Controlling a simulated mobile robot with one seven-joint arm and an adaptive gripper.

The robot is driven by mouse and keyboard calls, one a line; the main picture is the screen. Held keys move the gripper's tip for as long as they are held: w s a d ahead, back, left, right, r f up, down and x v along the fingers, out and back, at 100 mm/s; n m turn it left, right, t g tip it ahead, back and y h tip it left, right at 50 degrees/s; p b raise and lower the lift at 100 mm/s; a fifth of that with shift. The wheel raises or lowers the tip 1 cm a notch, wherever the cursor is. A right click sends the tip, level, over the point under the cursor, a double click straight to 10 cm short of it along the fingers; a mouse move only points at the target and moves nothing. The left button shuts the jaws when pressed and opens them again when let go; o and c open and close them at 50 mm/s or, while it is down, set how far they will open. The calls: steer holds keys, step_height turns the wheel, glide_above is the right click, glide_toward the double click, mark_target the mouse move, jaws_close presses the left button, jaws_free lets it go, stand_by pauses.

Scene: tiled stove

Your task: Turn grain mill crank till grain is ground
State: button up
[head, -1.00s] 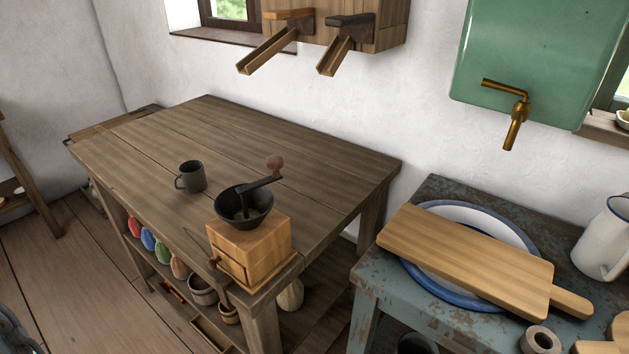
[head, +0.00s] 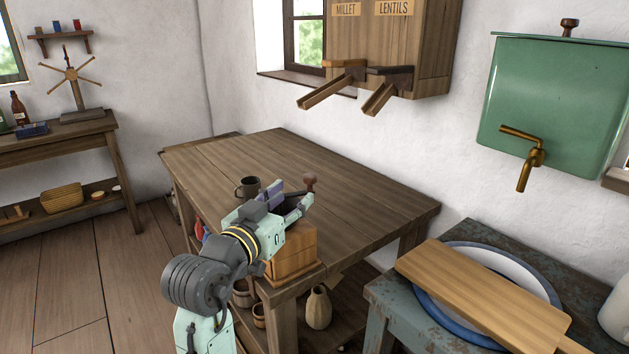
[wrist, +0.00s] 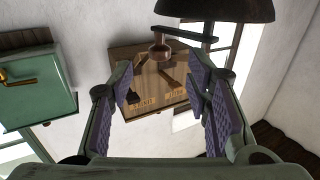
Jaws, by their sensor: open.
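The grain mill has a wooden box body (head: 292,255) at the near right corner of the table, with its dark bowl mostly hidden behind my gripper in the head view. The brown crank knob (head: 310,181) shows just past my fingers. In the wrist view, the dark bowl (wrist: 215,9) is at the top edge, and the crank arm (wrist: 188,34) runs left to the knob (wrist: 160,49). My gripper (head: 292,200) is open at the mill. In the wrist view its fingers (wrist: 167,58) stand either side of the knob in the picture, with gaps showing. I cannot tell whether the knob is at fingertip depth.
Wooden chutes (head: 328,92) jut from a wall box above. A blue side table (head: 385,290) with a plate and cutting board (head: 480,290) is at the right.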

mark_target(307, 183)
steer(key=p+x, duration=0.2)
steer(key=x, duration=0.6)
steer(key=shift+w+d, duration=0.15)
steer(key=shift+w, duration=0.2)
steer(key=shift+c, duration=0.4)
jaws_close()
